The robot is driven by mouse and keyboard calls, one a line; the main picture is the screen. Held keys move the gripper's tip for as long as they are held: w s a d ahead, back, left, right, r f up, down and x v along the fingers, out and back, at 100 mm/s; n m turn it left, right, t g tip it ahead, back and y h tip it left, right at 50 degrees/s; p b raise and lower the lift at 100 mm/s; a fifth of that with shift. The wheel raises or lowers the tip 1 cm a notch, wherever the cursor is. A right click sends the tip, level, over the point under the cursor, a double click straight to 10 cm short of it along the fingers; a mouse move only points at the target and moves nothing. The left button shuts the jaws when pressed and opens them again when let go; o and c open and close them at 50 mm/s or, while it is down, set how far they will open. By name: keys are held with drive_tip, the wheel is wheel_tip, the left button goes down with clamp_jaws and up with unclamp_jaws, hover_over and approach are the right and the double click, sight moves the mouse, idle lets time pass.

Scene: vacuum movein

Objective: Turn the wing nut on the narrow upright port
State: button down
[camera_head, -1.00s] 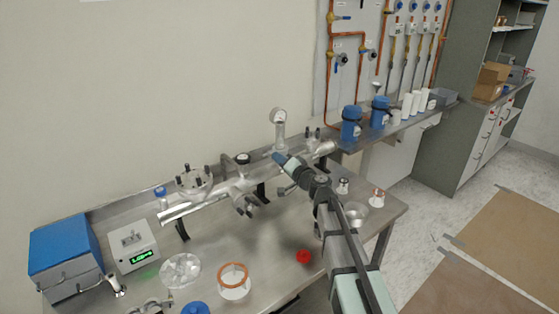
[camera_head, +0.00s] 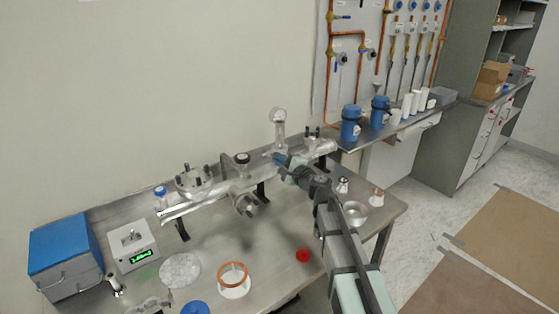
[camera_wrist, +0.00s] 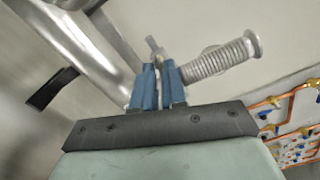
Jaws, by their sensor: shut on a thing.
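My gripper (camera_head: 279,158) is at the metal manifold tube (camera_head: 205,198) on the bench, beside the narrow upright port (camera_head: 281,143) with the round gauge on top. In the wrist view, its blue fingers (camera_wrist: 160,70) are close together and shut on a small metal piece (camera_wrist: 152,44), likely the wing nut, whose tip shows just beyond them. A ribbed metal pipe (camera_wrist: 225,60) passes close to the right finger. The fingers hide most of the held piece, and the wing nut cannot be made out in the head view.
Flanged ports (camera_head: 193,181) stand along the manifold to the left. A blue-lidded box (camera_head: 67,250), a display box (camera_head: 134,248), a copper-ringed part (camera_head: 233,280) and a red cap (camera_head: 303,255) lie on the bench (camera_head: 215,252). A metal bowl (camera_head: 355,213) is near my arm.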

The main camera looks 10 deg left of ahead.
drive_tip(key=m, duration=1.2)
drive_tip(key=shift+s+a+f+m, duration=0.1)
drive_tip(key=shift+s+m, duration=0.05)
drive_tip(key=shift+m, duration=0.25)
idle(0.3)
drive_tip(key=c, duration=1.5)
unclamp_jaws()
drive_tip(key=v, duration=1.3)
drive_tip(key=shift+s+d, duration=0.25)
drive_tip(key=shift+d, duration=0.05)
